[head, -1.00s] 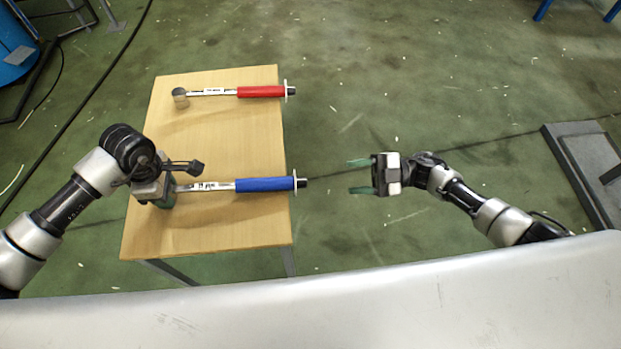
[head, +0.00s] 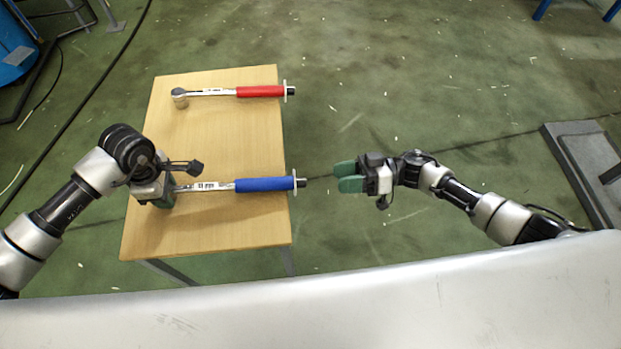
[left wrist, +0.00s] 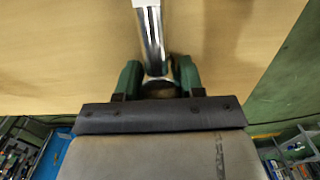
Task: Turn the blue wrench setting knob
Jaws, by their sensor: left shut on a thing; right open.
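The blue torque wrench (head: 262,185) lies across the near part of the wooden table, its blue handle to the right. Its dark setting knob (head: 301,182) is at the right end, just past a white ring and beyond the table's edge. My left gripper (head: 160,198) is shut on the wrench's head end at the left; the left wrist view shows green fingers on both sides of the shiny shaft (left wrist: 152,40). My right gripper (head: 345,177) is open and empty, a short way right of the knob and apart from it, its green fingers pointing left.
A red-handled wrench (head: 260,91) lies on the far part of the wooden table (head: 225,138). The floor right of the table is clear around my right arm. A grey platform (head: 590,165) stands at the far right. A cable runs along the floor at the left.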

